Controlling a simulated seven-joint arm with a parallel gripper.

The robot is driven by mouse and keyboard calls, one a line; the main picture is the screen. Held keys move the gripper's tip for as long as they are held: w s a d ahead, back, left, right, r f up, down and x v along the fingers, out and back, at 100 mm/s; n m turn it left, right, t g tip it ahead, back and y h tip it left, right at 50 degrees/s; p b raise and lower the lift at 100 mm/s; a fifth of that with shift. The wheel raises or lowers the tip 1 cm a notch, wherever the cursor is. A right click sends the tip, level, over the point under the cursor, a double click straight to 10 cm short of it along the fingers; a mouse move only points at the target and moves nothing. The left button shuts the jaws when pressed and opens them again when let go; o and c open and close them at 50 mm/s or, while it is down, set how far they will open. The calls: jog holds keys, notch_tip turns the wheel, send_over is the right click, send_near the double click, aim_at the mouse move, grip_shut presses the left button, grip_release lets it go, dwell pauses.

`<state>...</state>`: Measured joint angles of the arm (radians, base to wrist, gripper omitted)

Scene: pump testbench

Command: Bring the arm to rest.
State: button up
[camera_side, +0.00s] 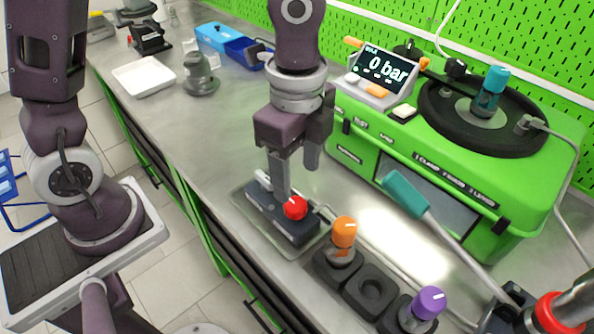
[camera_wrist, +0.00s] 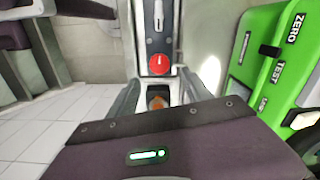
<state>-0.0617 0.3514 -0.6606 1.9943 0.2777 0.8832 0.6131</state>
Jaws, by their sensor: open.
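My gripper (camera_side: 297,178) is open, fingers pointing down, over a dark block (camera_side: 278,222) with a red knob (camera_side: 296,207). One finger overlaps the block near the knob in the side view; I cannot tell whether it touches. In the wrist view, the red knob (camera_wrist: 159,64) shows beyond my open fingers (camera_wrist: 160,92), and an orange cap (camera_wrist: 157,102) shows between them. No held object is visible in the gripper.
A holder carries an orange-capped part (camera_side: 344,232) and a purple-capped part (camera_side: 429,302), with an empty socket (camera_side: 370,290) between. The green test bench (camera_side: 365,158) reads 0 bar, with a teal-handled lever (camera_side: 405,195) in front. A white tray (camera_side: 143,77) stands back left.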

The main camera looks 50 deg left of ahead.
jog(key=s+a+r+n+t, duration=0.5)
jog(key=s+a+r+n, duration=0.5)
jog(key=a+n, duration=0.3)
jog(key=s+n, duration=0.1)
jog(key=n, duration=0.1)
jog(key=shift+s+n+t, duration=0.25)
jog(key=shift+n+t, duration=0.05)
